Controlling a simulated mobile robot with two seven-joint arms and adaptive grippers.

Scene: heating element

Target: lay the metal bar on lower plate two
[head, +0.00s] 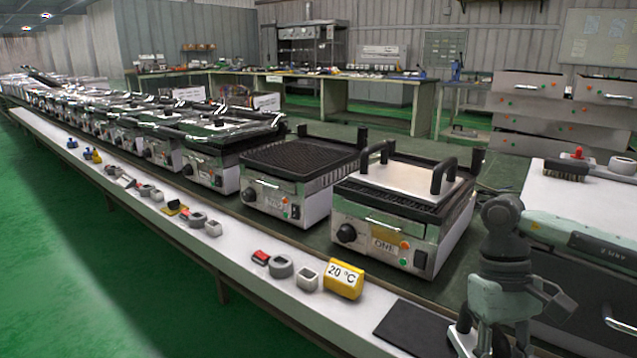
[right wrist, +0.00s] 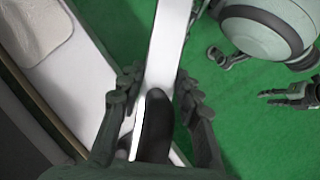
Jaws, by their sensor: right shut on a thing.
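A long bright metal bar (right wrist: 168,50) is between the fingers of my right gripper (right wrist: 152,95) in the right wrist view. The gripper is shut on it, and a dark rounded part lies along the bar near the palm. In the head view my right arm is at the lower right, with the gripper (head: 480,340) low at the bottom edge; the bar cannot be made out there. The unit labelled TWO has an open dark ribbed lower plate (head: 300,157), bare on top and well away from my right gripper. A dark hand (right wrist: 292,95), seemingly my left gripper, shows in the right wrist view.
Unit ONE (head: 385,235), with a silver plate with black handles (head: 400,178) on it, stands between my right arm and unit TWO. A yellow 20 °C block (head: 343,280), grey rings and a black mat (head: 412,328) lie along the bench's front edge.

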